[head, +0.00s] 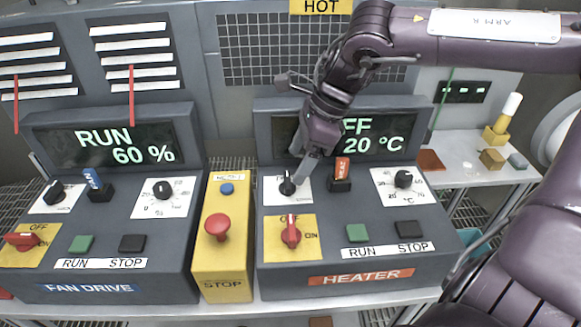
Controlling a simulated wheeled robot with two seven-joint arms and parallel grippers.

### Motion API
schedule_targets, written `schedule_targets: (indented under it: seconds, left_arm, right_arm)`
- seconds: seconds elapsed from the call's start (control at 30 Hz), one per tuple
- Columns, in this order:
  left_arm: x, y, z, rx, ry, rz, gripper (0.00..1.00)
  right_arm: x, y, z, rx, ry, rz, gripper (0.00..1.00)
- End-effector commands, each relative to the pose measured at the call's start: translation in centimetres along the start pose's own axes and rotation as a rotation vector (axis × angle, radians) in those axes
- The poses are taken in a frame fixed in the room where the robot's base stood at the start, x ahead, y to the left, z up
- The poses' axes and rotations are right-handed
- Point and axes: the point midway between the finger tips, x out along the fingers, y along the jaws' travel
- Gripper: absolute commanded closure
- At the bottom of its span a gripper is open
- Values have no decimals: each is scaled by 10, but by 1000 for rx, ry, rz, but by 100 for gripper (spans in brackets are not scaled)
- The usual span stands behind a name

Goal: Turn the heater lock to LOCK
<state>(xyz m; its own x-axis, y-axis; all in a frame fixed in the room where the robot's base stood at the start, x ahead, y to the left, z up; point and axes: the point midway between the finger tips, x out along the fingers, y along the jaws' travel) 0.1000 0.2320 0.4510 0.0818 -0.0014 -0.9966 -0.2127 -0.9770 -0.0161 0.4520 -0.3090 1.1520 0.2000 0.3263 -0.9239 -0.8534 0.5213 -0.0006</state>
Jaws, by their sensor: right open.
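The heater panel (350,262) is the grey box on the right, with an orange HEATER label (361,277). Its lock is likely the small black knob (287,188) on a white plate at the panel's upper left; the plate's lettering is partly hidden and too small to read. My right gripper (302,172) comes down from above, open, with its fingertips at the knob's upper right. I cannot tell whether they touch it. My left gripper is not in view.
A red OFF/ON switch (290,232), a key switch with a red tag (341,175) and a temperature dial (403,179) are close by. The heater display (385,138) is partly hidden by my gripper. A yellow stop box (222,262) and the fan drive panel (110,255) stand left.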

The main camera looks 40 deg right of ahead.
Motion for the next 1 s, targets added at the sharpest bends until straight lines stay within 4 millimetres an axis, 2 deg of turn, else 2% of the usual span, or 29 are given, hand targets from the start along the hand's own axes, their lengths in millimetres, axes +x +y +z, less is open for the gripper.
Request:
schedule_targets:
  seconds: [0.1,0.3,0.5,0.73,1.0]
  left_arm:
    - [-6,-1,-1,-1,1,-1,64]
    - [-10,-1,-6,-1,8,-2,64]
    - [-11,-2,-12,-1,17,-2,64]
    - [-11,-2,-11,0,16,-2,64]
    - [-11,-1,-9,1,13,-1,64]
  right_arm:
    - [18,0,0,2,2,4,27]
    - [40,0,0,1,1,1,27]
    - [49,0,0,1,0,-1,27]
    - [49,-1,0,1,-1,-2,27]
    - [49,-1,0,1,0,-2,63]
